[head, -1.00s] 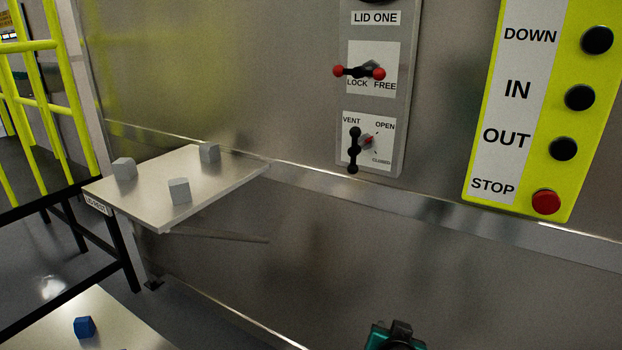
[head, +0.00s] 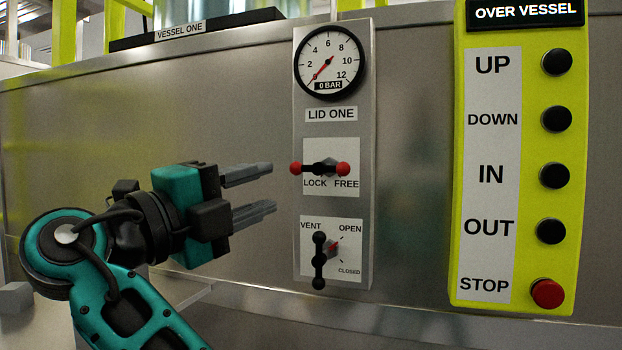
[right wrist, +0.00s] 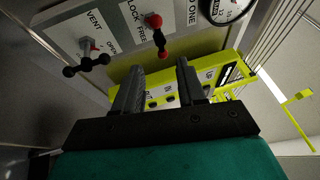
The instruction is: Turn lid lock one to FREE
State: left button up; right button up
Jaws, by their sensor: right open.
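The lid lock one handle (head: 324,168) is a black bar with a red ball at each end. It lies about level above the LOCK and FREE labels on a white plate (head: 318,150). My right gripper (head: 273,188) is open and empty, just left of the handle in the head view, its fingers pointing right towards the panel. They look apart from the handle. In the right wrist view, the handle (right wrist: 155,28) shows beyond the open fingers of the right gripper (right wrist: 160,68). My left gripper is not in view.
The black vent handle (head: 319,260) stands upright just below the lock. A pressure gauge (head: 330,64) above reads about 0 bar. A yellow button box (head: 577,200) with black buttons and a red STOP button (head: 547,293) stands to the right. Bare metal wall lies between.

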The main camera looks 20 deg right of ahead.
aim_at(317, 169)
jog(key=x, duration=1.2)
jog(key=shift+w+d+r, duration=0.1)
jog(key=shift+w+d, duration=0.1)
jog(key=shift+d, duration=0.1)
jog(key=shift+c, duration=0.2)
jog(key=shift+r, duration=0.1)
grip_shut()
